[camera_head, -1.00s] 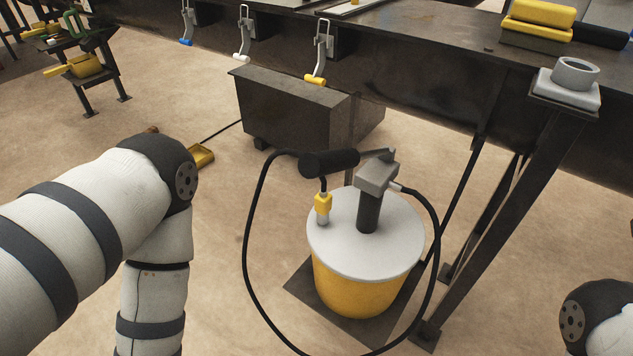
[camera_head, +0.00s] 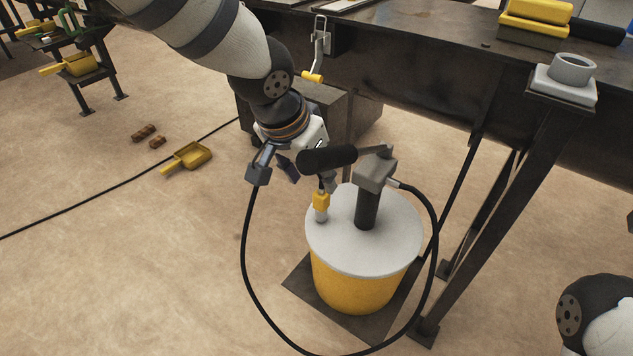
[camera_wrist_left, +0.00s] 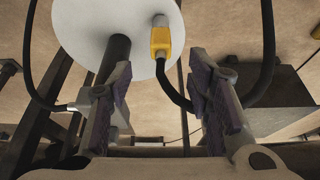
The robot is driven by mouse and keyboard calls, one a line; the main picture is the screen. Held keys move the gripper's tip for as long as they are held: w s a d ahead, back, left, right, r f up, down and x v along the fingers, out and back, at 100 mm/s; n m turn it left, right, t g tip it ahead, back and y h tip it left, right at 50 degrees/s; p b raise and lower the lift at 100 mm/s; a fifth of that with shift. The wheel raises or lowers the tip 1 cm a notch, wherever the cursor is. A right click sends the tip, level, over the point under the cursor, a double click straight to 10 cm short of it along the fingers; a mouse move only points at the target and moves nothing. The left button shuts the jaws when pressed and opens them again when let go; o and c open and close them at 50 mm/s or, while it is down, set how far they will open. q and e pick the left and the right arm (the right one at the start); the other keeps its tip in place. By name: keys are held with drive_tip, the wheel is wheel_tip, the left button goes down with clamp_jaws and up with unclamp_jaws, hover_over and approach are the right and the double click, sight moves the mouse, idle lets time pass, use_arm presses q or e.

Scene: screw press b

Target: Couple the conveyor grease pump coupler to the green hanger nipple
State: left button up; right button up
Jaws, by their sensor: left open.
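The grease pump is a yellow drum (camera_head: 355,283) with a white lid and a grey pump head (camera_head: 374,173). Its yellow coupler (camera_head: 321,201) stands upright on the lid, with a black hose attached. My left gripper (camera_head: 273,172) is open and empty, left of the black pump handle (camera_head: 327,158) and apart from the coupler. In the left wrist view the coupler (camera_wrist_left: 160,42) shows beyond the spread fingers (camera_wrist_left: 160,80), between them sideways. A hanger with a yellow nipple (camera_head: 313,77) hangs on the dark conveyor beam. I see no green nipple. My right gripper is out of view.
The black hose (camera_head: 243,240) loops around the drum's front. A dark bin (camera_head: 345,115) stands behind my left gripper. A slanted steel leg (camera_head: 490,220) is right of the drum. A yellow scoop (camera_head: 188,158) lies on the floor; the floor at left is mostly free.

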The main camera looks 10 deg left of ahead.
sight(325, 200)
use_arm(q)
drive_tip(key=x, duration=1.1)
drive_tip(key=shift+w+f, duration=0.15)
drive_tip(key=shift+w, duration=0.05)
drive_tip(key=shift+c, duration=0.6)
clamp_jaws()
